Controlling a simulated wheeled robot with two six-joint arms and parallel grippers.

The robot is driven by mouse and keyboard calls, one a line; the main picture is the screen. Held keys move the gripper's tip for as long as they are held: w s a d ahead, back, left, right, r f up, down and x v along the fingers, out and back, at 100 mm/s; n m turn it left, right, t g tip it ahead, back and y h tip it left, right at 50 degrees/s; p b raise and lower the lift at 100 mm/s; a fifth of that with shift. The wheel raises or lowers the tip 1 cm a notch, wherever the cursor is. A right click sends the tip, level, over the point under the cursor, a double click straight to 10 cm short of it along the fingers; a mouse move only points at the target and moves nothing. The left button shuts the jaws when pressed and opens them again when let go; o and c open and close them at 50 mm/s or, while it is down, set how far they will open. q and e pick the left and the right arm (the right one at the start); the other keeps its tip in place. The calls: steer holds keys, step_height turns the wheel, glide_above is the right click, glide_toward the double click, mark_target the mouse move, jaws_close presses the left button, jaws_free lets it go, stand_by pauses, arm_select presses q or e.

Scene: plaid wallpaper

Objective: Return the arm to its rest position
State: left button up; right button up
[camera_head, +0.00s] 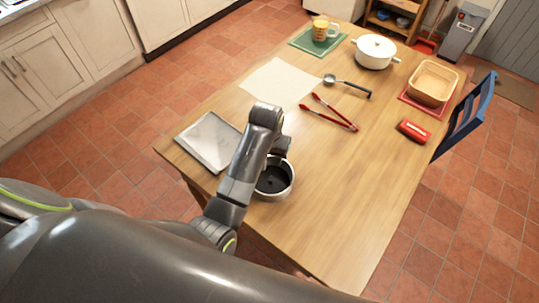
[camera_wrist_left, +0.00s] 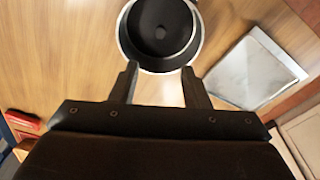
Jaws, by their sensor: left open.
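My left arm reaches in from the left over the wooden table (camera_head: 330,215) in the head view. My left gripper (camera_head: 283,146) is above the table beside a round, dark-lined pot with a pale rim (camera_head: 291,182). In the left wrist view, the two fingers of the left gripper (camera_wrist_left: 160,72) are apart with nothing between them. The pot (camera_wrist_left: 160,32) lies just beyond the fingertips there; I cannot tell whether they touch it. My right gripper is not in view.
A grey metal tray (camera_head: 208,141) is left of the arm, also in the wrist view (camera_wrist_left: 250,72). Farther back are a pale sheet (camera_head: 278,82), ladle (camera_head: 347,85), red tongs (camera_head: 333,114), white lidded pot (camera_head: 374,52), basket (camera_head: 433,82) and red packet (camera_head: 413,131). The near-right tabletop is clear.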

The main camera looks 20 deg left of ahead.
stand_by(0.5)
arm_select(q)
steer(key=s+a+f+t, duration=0.1)
steer(key=s+a+f, duration=0.1)
steer(key=s+a, duration=0.95)
steer(key=s+a+r+t+y, duration=0.1)
steer(key=s+a+r, duration=0.15)
steer(key=s, duration=0.55)
steer(key=s+a+r+y, duration=0.1)
steer(key=s+r, duration=0.2)
steer(key=s, duration=0.5)
step_height(320, 180, down, 30)
steer(key=a+g+b, duration=0.1)
steer(key=a+b, duration=0.1)
steer(key=b, duration=0.3)
steer(key=s+d+f+g+h+b, duration=0.1)
steer(key=s+f+b, duration=0.2)
steer(key=s+f, duration=1.2)
step_height(320, 180, down, 4)
steer(key=shift+d+b, duration=0.3)
steer(key=shift+b, duration=0.1)
